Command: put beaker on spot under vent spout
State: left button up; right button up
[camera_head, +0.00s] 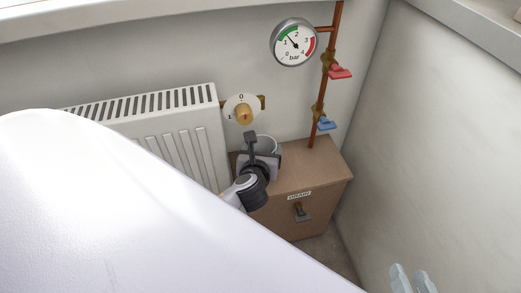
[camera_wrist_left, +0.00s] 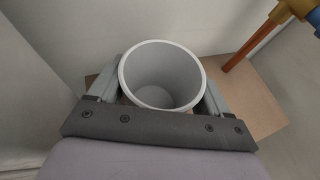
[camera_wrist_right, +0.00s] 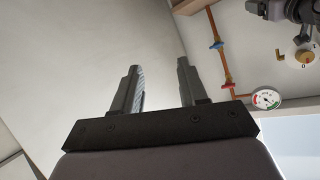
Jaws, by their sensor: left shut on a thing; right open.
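The beaker (camera_head: 266,143) is a light grey, open cup, close to the wall above the brown box. In the left wrist view the beaker (camera_wrist_left: 163,98) looks empty and sits between the fingers of my left gripper (camera_wrist_left: 160,84), which is shut on it. My left gripper (camera_head: 262,158) hides much of the beaker in the head view. The vent valve (camera_head: 243,112) with a 0/1 dial is on the wall just above it. I cannot see the spot, nor tell whether the beaker touches the box. My right gripper (camera_wrist_right: 158,78) is open and empty; its fingertips (camera_head: 412,280) show bottom right.
The brown box (camera_head: 313,176) has a "DRAIN" label and a latch on its front. A white radiator (camera_head: 165,125) stands left of it. A copper pipe (camera_head: 321,92) with a red handle (camera_head: 340,72), a blue handle (camera_head: 327,124) and a pressure gauge (camera_head: 294,42) rises behind the box.

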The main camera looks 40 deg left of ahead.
pick_arm(q)
jog(key=o, duration=1)
jog(key=shift+f, duration=0.1)
